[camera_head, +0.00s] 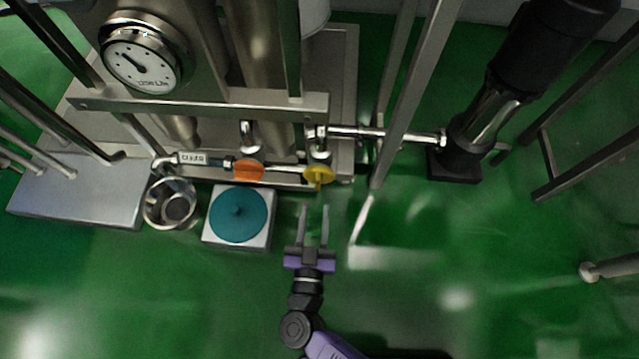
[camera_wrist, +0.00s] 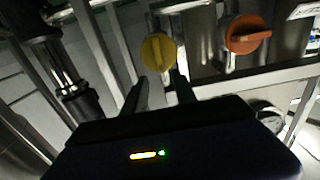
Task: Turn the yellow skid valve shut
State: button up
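The yellow valve (camera_head: 318,175) is a round knob with a raised bar handle, on the steel pipework at the front of the skid. In the wrist view the yellow valve (camera_wrist: 158,53) faces me, its bar close to upright in the picture. My gripper (camera_head: 315,208) is open and empty, with its two fingers pointing at the yellow valve and a small gap short of it. In the wrist view my gripper's fingers (camera_wrist: 160,88) reach up toward the valve's lower edge, one on each side.
An orange valve (camera_head: 248,170) sits just left of the yellow one. A teal disc on a white box (camera_head: 237,215) and a steel pot (camera_head: 170,203) stand at the left. A slanted steel post (camera_head: 408,100) rises close on the right. Green floor is open in front.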

aim_at(318, 183)
jog(key=w+b, duration=0.2)
jog(key=w, duration=0.4)
jog(key=shift+f, duration=0.1)
jog(key=shift+w+b, duration=0.35)
jog(key=shift+w, duration=0.15)
grip_shut()
